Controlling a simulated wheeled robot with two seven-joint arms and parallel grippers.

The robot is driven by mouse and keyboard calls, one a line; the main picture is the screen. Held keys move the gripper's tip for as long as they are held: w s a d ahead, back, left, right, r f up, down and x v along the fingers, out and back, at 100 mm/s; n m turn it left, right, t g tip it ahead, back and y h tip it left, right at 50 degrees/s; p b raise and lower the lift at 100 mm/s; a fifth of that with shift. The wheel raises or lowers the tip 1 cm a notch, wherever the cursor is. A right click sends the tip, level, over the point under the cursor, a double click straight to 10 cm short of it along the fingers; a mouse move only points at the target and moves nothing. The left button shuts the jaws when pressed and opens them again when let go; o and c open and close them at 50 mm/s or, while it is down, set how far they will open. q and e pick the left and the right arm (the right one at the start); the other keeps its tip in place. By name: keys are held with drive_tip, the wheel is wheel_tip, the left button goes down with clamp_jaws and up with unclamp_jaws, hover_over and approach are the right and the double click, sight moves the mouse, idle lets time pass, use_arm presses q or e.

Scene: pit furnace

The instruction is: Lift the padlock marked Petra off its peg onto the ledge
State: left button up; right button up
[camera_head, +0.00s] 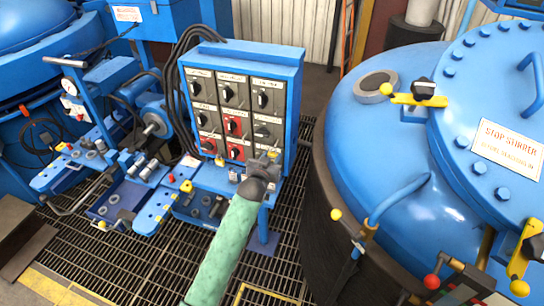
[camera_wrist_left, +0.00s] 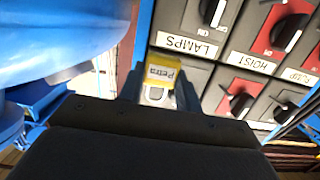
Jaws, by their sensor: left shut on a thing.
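The yellow padlock marked Petra (camera_wrist_left: 160,73) sits between the fingers of my left gripper (camera_wrist_left: 158,92) in the left wrist view. The gripper is shut on it. In the head view my left gripper (camera_head: 268,162) is at the lower right of the switch panel (camera_head: 296,68), and the padlock is mostly hidden there. I cannot tell whether the padlock is still on a peg. The blue ledge (camera_head: 212,178) juts out below the panel. My right gripper is not in view.
Another yellow padlock (camera_head: 219,161) is at the panel's lower left edge. A yellow item (camera_head: 186,186) and loose parts lie on the blue bench (camera_head: 150,215) to the left. The large blue furnace lid (camera_head: 400,130) stands close on the right. Dark floor grating (camera_head: 140,260) lies below.

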use_arm(q)
drive_tip(key=shift+p+v, duration=0.45)
drive_tip(key=shift+v, duration=0.6)
idle(0.4)
